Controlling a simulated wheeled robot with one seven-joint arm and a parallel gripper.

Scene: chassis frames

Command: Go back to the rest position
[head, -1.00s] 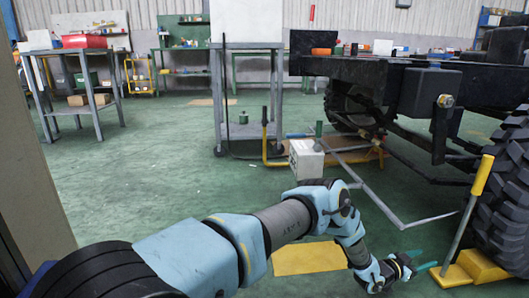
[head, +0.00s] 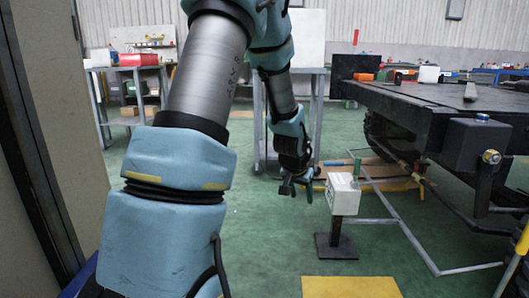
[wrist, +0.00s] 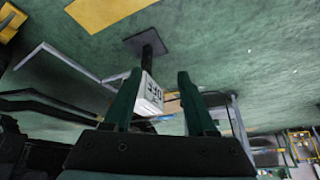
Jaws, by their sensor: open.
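My arm is raised and folded, its upper links filling the left middle of the head view. My gripper (head: 297,188) hangs from it, pointing down, left of a white box on a black stand (head: 342,195). In the wrist view the two green fingers of my gripper (wrist: 158,75) are apart, with no object held. The white box (wrist: 152,92) shows in the gap between them, beyond the fingers.
The black vehicle chassis (head: 450,100) stands on the right. A grey floor frame (head: 405,230) and a yellow floor patch (head: 350,287) lie ahead. A shelf table (head: 125,120) is at the back left. A beige panel (head: 60,120) stands close on the left. Green floor is open between.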

